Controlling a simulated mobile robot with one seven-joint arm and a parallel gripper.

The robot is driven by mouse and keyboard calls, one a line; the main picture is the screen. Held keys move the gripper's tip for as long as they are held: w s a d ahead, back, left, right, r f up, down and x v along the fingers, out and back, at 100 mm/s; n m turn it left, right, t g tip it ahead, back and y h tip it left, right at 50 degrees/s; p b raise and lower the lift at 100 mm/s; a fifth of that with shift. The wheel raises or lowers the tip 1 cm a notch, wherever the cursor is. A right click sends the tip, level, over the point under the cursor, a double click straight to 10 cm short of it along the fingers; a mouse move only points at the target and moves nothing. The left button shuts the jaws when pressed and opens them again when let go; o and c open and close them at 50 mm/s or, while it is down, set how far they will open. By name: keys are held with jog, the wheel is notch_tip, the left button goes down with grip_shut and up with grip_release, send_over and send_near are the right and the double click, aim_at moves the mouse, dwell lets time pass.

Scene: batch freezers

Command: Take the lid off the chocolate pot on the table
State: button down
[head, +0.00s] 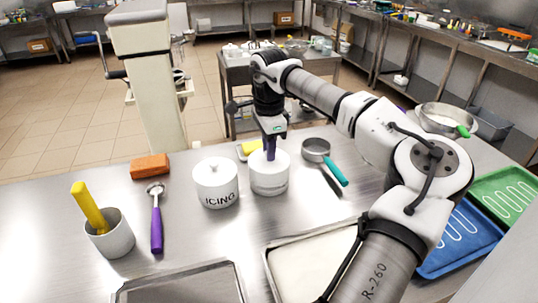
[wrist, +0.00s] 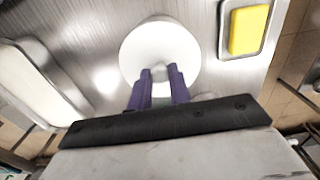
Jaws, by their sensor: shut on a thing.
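A white lidded pot (head: 269,180) stands on the steel table in the head view, just right of a similar white pot marked ICING (head: 216,184). No readable label shows on the right pot, so I cannot read it as chocolate. My gripper (head: 270,155) points down over this right pot, its purple fingers at the top of the lid. In the wrist view, the round white lid (wrist: 158,42) fills the upper middle, and my gripper (wrist: 160,74) is shut on its knob, which the fingers mostly hide. The lid appears seated on the pot, without a clear gap.
A teal-handled pan (head: 317,151) stands close right of the pot, and a yellow block in a dish (wrist: 249,30) lies close behind it. An orange brick (head: 150,167), purple-handled scoop (head: 156,222) and grey cup (head: 111,236) are left. Trays (head: 180,284) line the front.

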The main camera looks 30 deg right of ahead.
jog(key=shift+r, duration=0.1)
notch_tip(320, 180, up, 20)
jog(key=b, duration=0.1)
dwell(0.4)
